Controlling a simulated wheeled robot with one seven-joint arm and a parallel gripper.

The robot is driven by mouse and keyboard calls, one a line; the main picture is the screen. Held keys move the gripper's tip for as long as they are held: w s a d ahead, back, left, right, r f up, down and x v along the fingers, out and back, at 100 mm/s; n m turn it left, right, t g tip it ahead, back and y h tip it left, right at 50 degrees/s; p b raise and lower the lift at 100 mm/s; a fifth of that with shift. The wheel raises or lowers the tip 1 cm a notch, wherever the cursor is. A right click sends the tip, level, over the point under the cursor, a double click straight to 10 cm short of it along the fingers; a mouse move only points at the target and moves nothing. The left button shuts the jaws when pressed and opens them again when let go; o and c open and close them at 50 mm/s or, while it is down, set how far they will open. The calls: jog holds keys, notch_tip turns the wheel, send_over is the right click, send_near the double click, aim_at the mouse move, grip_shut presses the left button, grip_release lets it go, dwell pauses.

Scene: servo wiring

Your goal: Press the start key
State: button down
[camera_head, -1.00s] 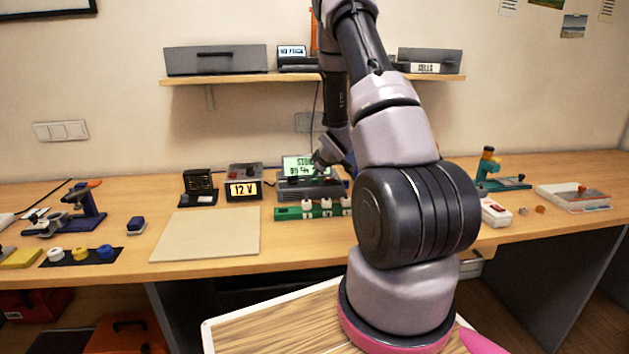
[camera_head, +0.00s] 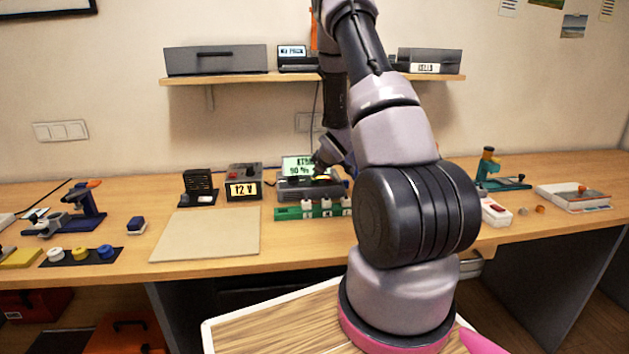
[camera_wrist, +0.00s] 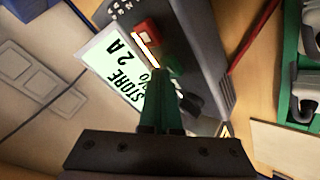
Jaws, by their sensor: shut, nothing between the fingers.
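The grey tester box (camera_head: 295,188) stands at the back of the bench, its lit display (camera_head: 298,165) facing out. In the wrist view the display (camera_wrist: 122,75) appears turned and reads "STORE" and "2 A". A red key with a pale centre (camera_wrist: 146,34) sits beside it, with a bright yellow-orange strip glowing along its edge; its label is not readable. My gripper (camera_head: 319,172) is shut and empty, pointing down at the box top. In the wrist view its green fingers (camera_wrist: 160,100) reach toward the red key; whether they touch it I cannot tell.
A green block with white parts (camera_head: 312,210) lies directly in front of the box. A 12 V supply (camera_head: 243,183) and a small black rack (camera_head: 199,187) stand to the left. A bare beige mat (camera_head: 205,234) lies front left. A shelf (camera_head: 230,81) hangs above.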

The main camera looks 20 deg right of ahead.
aim_at(317, 181)
jog(key=shift+r, duration=0.75)
jog(key=shift+r, duration=2.55)
jog(key=s+a+r+m, duration=0.2)
jog(key=s+r, duration=0.2)
jog(key=r, duration=0.3)
jog(key=s+a+r+m+h, duration=0.1)
jog(key=s+a+r+m, duration=0.15)
jog(key=r, duration=0.35)
jog(key=s+a+r+m, duration=0.1)
jog(key=s+r+m, duration=0.1)
jog(key=s+r, duration=0.4)
jog(key=s+a+r+m+y, duration=0.1)
jog(key=s+a+r+m, duration=0.1)
jog(key=s, duration=0.5)
jog(key=s+a+r+m+g+y, duration=0.1)
jog(key=s+a+r+m, duration=0.1)
jog(key=s+a+r, duration=0.2)
jog(key=s+a+r+m+g+y, duration=0.1)
jog(key=s+a+r+m, duration=0.1)
jog(key=s+a, duration=0.5)
jog(key=s+r, duration=0.1)
jog(key=s, duration=0.4)
jog(key=shift+r+y, duration=0.3)
jog(key=shift+y, duration=0.1)
